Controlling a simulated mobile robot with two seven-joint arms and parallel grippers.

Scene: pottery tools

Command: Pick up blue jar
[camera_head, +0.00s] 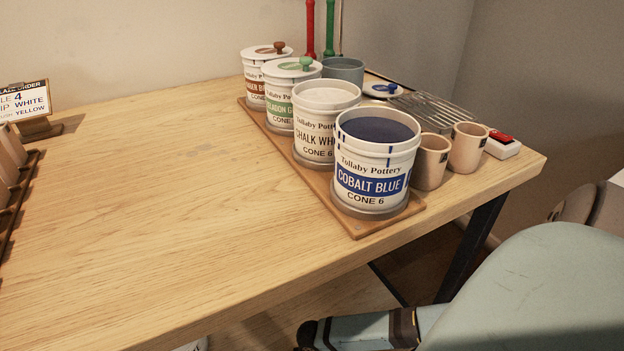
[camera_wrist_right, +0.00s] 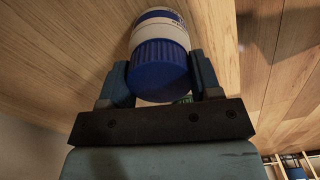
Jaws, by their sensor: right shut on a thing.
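In the right wrist view, a white jar with a ribbed blue lid (camera_wrist_right: 160,66) sits between the fingers of my right gripper (camera_wrist_right: 163,84). The fingers are shut on it, one on each side of the lid. In the head view, a large white pot labelled Cobalt Blue (camera_head: 372,165) stands upright on a wooden board (camera_head: 357,231), open at the top with dark blue contents. No gripper touches this pot. My left gripper is not in view.
Chalk white (camera_head: 318,135), celadon (camera_head: 283,98) and brown-labelled (camera_head: 254,90) pots stand behind the blue pot. Two beige cups (camera_head: 430,162) and a wire rack (camera_head: 432,110) are to its right. A sign (camera_head: 30,106) stands at left. The table's middle is clear.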

